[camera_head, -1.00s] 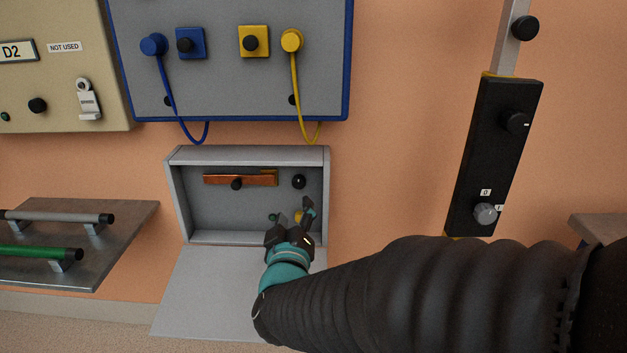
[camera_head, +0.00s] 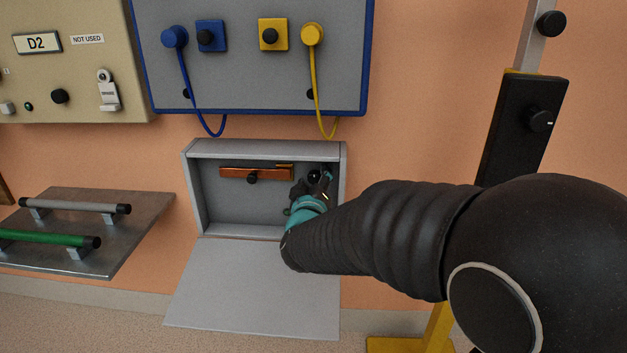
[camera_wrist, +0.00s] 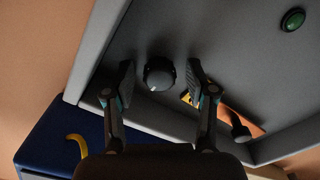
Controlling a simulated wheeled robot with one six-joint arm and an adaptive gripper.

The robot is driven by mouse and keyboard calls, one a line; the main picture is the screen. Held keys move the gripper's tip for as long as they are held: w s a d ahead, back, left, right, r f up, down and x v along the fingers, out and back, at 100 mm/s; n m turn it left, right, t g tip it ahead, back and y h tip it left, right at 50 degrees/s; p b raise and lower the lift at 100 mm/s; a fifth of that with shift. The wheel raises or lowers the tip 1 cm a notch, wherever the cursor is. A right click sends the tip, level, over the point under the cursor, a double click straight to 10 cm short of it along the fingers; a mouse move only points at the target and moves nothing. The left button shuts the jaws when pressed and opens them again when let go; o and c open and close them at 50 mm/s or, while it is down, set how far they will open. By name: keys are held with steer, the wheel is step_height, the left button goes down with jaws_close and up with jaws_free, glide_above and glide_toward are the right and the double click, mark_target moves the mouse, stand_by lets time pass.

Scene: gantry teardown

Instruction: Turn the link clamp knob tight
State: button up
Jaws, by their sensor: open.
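The dark round knob (camera_head: 314,176) is in the upper right of the open grey wall box, right of the copper link bar (camera_head: 229,173). In the wrist view the knob (camera_wrist: 159,73) has a small white mark at its edge. My gripper (camera_head: 313,183) reaches into the box in front of the knob and partly hides it. In the wrist view my gripper (camera_wrist: 160,80) is open, with one finger on each side of the knob. Gaps show between the fingers and the knob. The link bar has its own black knob (camera_head: 252,177).
The box's side wall (camera_head: 342,190) is close to the right of my gripper. Its flap (camera_head: 250,290) hangs open below. A green button (camera_wrist: 292,20) is on the back panel. Above is a panel (camera_head: 250,70) with blue and yellow plugs and cables.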

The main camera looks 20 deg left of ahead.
jaws_close()
steer(key=m+b, duration=0.3)
steer(key=shift+f+m, duration=0.15)
steer(key=shift+m, duration=0.25)
steer(key=m+b, duration=0.2)
steer(key=m, duration=0.2)
steer(key=shift+m, duration=0.3)
steer(key=m, duration=0.4)
steer(key=shift+m, duration=2.7)
